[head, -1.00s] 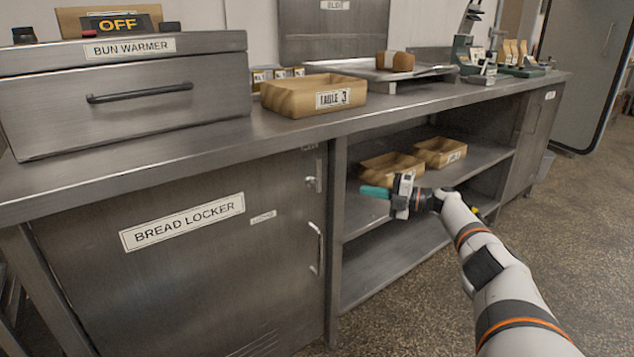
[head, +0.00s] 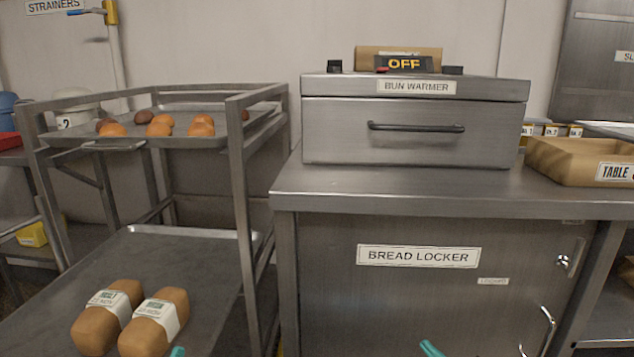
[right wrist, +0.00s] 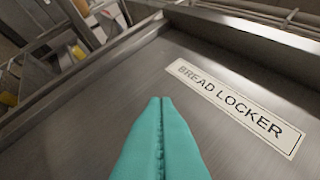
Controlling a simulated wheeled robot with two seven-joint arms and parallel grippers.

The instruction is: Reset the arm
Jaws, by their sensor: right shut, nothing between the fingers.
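My right gripper (head: 430,348) shows only as a teal fingertip at the bottom edge of the head view, in front of the bread locker door (head: 420,310). In the right wrist view the gripper's teal fingers (right wrist: 160,100) are pressed together with nothing between them. The bread locker label (right wrist: 235,110) is to the right of the fingers there; no contact with the door is visible. A small teal tip of my left gripper (head: 177,352) shows at the bottom edge, by the wrapped loaves. Its jaws are cut off by the frame.
A metal rack (head: 240,170) stands left, with several buns (head: 160,126) on its upper tray and two wrapped loaves (head: 153,322) below. The bun warmer (head: 415,135) and the Table 3 crate (head: 580,160) sit on the counter (head: 450,190). The locker handle (head: 548,325) sticks out.

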